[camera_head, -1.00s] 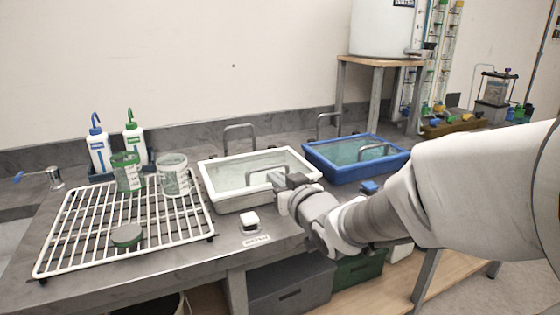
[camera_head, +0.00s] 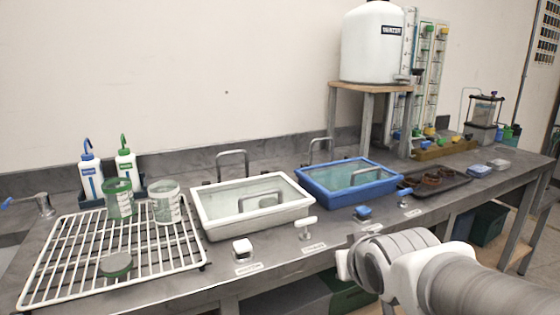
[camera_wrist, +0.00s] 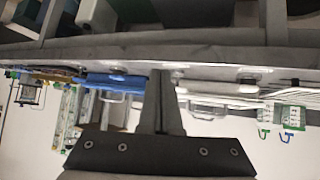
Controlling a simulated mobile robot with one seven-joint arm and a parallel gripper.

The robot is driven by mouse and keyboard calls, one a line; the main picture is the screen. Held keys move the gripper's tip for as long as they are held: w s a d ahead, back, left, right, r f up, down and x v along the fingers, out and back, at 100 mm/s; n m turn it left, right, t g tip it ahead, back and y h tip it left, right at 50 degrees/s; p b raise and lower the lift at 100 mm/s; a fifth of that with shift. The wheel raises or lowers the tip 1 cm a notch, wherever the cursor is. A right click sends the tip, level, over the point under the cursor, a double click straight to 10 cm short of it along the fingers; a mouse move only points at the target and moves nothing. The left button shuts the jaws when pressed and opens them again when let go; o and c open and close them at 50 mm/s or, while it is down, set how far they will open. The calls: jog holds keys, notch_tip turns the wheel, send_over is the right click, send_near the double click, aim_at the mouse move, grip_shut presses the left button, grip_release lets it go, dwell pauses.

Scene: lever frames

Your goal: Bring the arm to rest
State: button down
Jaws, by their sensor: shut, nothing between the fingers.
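My arm (camera_head: 410,268) is folded low at the bottom right of the head view, in front of the bench's front edge. The gripper's fingers cannot be made out there. In the wrist view, my gripper (camera_wrist: 162,85) is shut and empty, its fingers together in the middle. The wrist picture is upside down and shows the bench edge (camera_wrist: 210,58) across the top, with the blue basin (camera_wrist: 120,82) and the bottles beyond the fingers. No contact with the bench shows.
On the bench (camera_head: 290,275) are a wire rack (camera_head: 75,262) with clear containers, a white basin (camera_head: 205,222), a blue basin (camera_head: 340,198) and a dark tray (camera_head: 450,188). A white tank (camera_head: 375,50) stands on a wooden stand. Small labelled items line the front edge.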

jog(key=s+d+m+g, duration=0.15)
jog(key=s+g, duration=0.35)
jog(key=s, duration=1)
notch_tip(320, 180, up, 22)
jog(key=p, duration=2.3)
jog(key=shift+w+d, duration=0.25)
jog(key=shift+d, duration=0.2)
jog(key=shift+r, duration=0.1)
